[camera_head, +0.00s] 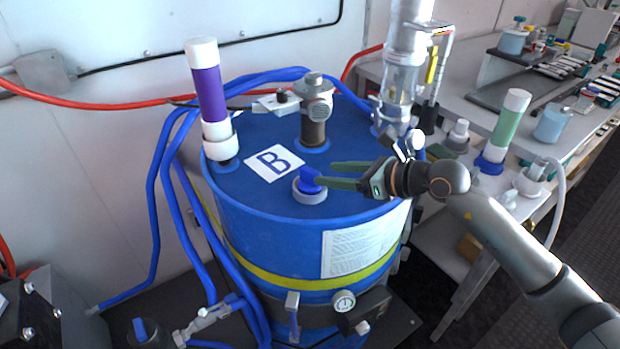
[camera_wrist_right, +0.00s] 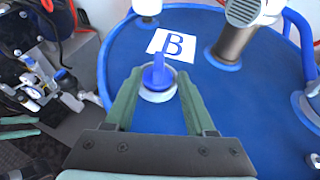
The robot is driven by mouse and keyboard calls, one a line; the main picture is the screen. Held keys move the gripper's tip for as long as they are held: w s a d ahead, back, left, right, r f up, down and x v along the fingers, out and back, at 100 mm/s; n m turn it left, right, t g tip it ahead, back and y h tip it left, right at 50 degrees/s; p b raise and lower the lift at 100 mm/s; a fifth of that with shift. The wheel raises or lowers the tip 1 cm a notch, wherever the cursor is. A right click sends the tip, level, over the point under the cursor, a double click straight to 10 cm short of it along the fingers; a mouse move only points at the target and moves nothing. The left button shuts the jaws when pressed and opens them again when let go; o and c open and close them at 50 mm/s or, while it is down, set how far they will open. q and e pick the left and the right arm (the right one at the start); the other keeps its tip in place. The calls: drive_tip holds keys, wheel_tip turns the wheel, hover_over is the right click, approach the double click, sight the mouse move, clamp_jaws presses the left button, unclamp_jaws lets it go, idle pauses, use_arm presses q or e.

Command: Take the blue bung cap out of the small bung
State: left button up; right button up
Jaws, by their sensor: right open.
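The blue bung cap (camera_head: 311,181) sits in the small bung (camera_head: 309,195), a pale grey ring on top of the blue drum (camera_head: 250,205). In the right wrist view the cap (camera_wrist_right: 156,72) shows an upright blue grip tab, and the ring (camera_wrist_right: 158,95) surrounds its base. My right gripper (camera_head: 326,175) reaches in from the right with its green fingers at the cap. In the wrist view its open fingers (camera_wrist_right: 158,85) stand on either side of the bung, with gaps visible between them and the cap.
A white label marked B (camera_head: 273,163) lies behind the bung. A purple tube (camera_head: 208,95) stands at the drum's left, a metal fitting (camera_head: 315,110) at its back, and a clear cylinder (camera_head: 398,90) at its right. Blue hoses (camera_head: 165,150) run along the left side.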

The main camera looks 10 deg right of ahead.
sight(310, 182)
drive_tip(key=shift+f+p+x, duration=0.2)
drive_tip(key=shift+p+x, duration=0.3)
drive_tip(key=shift+x, duration=2.85)
drive_tip(key=shift+s, duration=0.15)
drive_tip(key=shift+c, duration=0.3)
clamp_jaws()
